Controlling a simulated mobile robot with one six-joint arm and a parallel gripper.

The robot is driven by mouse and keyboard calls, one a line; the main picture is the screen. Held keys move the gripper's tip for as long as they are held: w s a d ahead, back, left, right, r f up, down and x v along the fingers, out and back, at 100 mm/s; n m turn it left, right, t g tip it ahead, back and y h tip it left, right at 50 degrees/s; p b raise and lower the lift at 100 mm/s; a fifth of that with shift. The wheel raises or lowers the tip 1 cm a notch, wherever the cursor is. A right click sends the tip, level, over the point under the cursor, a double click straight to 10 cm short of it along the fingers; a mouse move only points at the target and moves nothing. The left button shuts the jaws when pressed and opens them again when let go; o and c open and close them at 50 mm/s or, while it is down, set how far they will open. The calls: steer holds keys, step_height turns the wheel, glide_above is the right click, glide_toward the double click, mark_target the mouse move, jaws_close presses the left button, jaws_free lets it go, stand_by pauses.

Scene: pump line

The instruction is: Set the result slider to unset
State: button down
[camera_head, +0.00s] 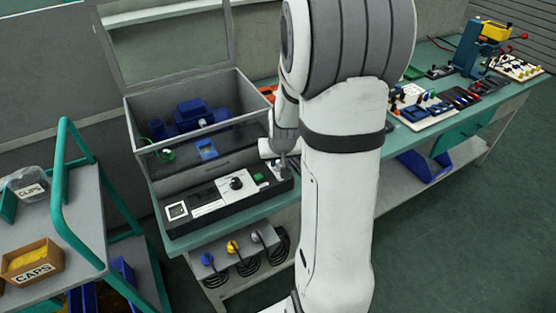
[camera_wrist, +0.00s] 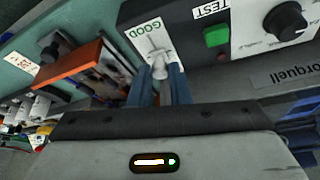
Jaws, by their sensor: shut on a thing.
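The result slider's plate (camera_wrist: 141,37) is a white strip on the black test panel, marked GOOD at its visible end. Its pale knob (camera_wrist: 159,68) sits along the plate, apart from the GOOD mark, with a stretch of slot showing between them. My gripper (camera_wrist: 162,76) is shut on the knob, one blue-grey finger on each side. The other end of the plate and any marks there are hidden behind my gripper. In the head view my gripper (camera_head: 280,160) is at the right end of the panel, and my arm hides part of it.
Beside the slider are a green TEST button (camera_wrist: 216,36) and a black dial (camera_wrist: 287,21). The clear-lidded case (camera_head: 180,160) with a blue pump stands behind the panel. An orange-edged tray (camera_wrist: 72,60) is near the gripper. Parts and tools crowd the right bench.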

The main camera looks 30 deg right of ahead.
steer(key=c, duration=1.3)
jaws_free()
steer(key=shift+c, duration=0.2)
steer(key=v, duration=0.7)
steer(key=shift+s+r, duration=0.25)
steer(key=shift+r, duration=0.1)
steer(key=s+a+r+n+g+y, duration=0.1)
steer(key=s+a+r+n, duration=0.2)
steer(key=s+a, duration=1)
step_height(320, 180, up, 3)
steer(key=s, duration=0.3)
steer(key=shift+g, duration=0.3)
